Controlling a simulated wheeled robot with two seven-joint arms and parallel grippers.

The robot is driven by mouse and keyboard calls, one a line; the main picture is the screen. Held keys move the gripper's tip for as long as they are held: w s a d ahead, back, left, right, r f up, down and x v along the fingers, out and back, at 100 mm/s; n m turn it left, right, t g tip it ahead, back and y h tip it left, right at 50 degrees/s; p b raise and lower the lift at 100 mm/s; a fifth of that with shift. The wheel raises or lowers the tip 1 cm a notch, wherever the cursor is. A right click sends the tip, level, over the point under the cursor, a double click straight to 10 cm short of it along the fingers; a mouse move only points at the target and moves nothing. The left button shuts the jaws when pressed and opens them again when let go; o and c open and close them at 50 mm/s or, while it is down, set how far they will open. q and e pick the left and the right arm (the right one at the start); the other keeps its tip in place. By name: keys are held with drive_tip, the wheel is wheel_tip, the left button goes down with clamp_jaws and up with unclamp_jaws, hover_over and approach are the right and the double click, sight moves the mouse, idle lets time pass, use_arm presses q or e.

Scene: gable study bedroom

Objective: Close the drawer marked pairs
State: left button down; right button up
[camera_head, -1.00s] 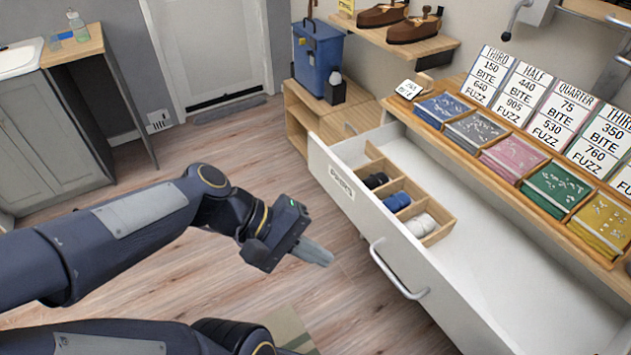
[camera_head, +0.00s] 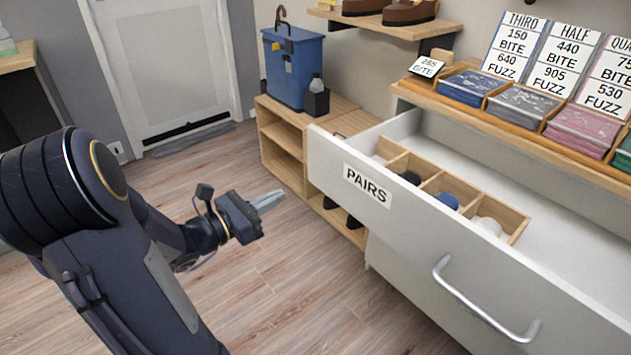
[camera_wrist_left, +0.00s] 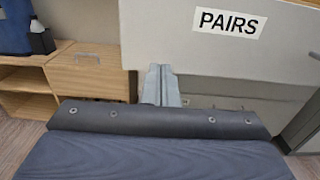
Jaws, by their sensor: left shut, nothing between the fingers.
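The drawer marked PAIRS (camera_head: 420,225) stands pulled out in the head view, with a white front and a metal bar handle (camera_head: 485,305). A wooden divider (camera_head: 512,218) inside it holds dark, blue and white rolled items. My left gripper (camera_head: 270,199) is shut and empty, in front of and to the left of the drawer front, apart from it. In the left wrist view the gripper fingers (camera_wrist_left: 161,86) point towards the cabinet, below and left of the PAIRS label (camera_wrist_left: 229,22). My right gripper is not in view.
A low wooden shelf unit (camera_head: 283,150) with a blue box (camera_head: 292,65) on top stands left of the drawer. Colored packets and price cards line the wooden counter (camera_head: 500,115) above the drawer. The wood floor (camera_head: 290,285) before the drawer is clear.

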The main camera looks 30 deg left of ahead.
use_arm(q)
drive_tip(key=b, duration=0.2)
approach(327, 172)
drive_tip(key=x, duration=0.5)
drive_tip(key=shift+w+f, duration=0.15)
drive_tip(key=shift+w, duration=0.05)
drive_tip(key=shift+x, duration=0.8)
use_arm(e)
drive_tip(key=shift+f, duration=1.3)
